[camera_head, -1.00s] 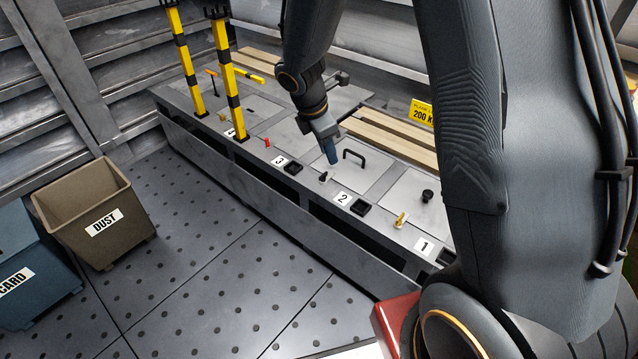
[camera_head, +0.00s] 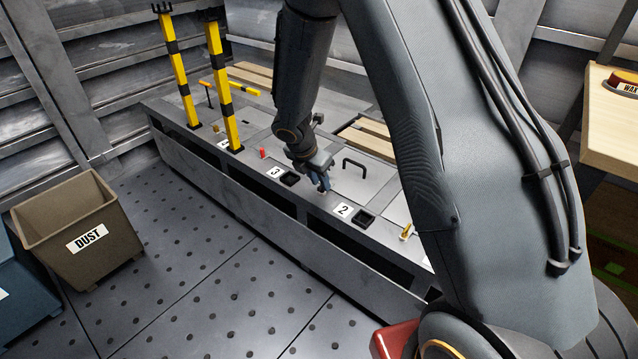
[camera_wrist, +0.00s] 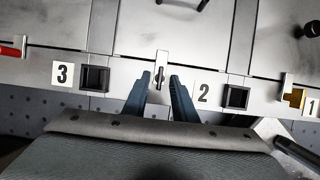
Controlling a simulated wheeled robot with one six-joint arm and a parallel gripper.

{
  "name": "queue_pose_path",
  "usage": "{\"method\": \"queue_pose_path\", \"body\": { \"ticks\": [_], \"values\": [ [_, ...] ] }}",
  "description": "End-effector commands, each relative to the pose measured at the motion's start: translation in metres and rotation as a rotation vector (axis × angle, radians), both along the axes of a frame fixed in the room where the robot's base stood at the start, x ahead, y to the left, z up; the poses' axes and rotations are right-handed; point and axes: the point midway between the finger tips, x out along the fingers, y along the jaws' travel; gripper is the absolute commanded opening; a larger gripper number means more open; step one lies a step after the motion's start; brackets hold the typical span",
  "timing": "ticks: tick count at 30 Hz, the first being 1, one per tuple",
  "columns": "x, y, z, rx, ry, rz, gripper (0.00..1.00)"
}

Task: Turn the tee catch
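The tee catch (camera_wrist: 159,76) is a small dark piece on a pale upright plate at the panel edge, between labels 3 and 2 in the wrist view. My gripper (camera_wrist: 161,77) is open, with one blue-grey finger on each side of the catch. Gaps show between the fingers and the catch, and I cannot tell whether they are at its height. In the head view my gripper (camera_head: 324,187) is low over the bench's front edge and hides the catch.
The long metal bench (camera_head: 280,205) has hatch panels and a black handle (camera_head: 355,165). A red catch (camera_wrist: 12,50) and a brass catch (camera_wrist: 294,98) sit to either side. Yellow-black posts (camera_head: 224,85) stand left of my arm. A dust bin (camera_head: 75,225) stands on the floor.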

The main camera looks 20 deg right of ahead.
Motion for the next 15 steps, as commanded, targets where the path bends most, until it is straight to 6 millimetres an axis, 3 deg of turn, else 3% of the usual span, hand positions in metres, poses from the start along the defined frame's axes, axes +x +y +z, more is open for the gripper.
{"method": "queue_pose_path", "body": {
  "ticks": [9,15],
  "values": [
    [0.0010,-0.0016,-0.0038,0.000,0.000,-0.001,0.25],
    [0.0009,-0.0018,-0.0037,0.000,0.000,-0.001,0.00]
  ]
}}
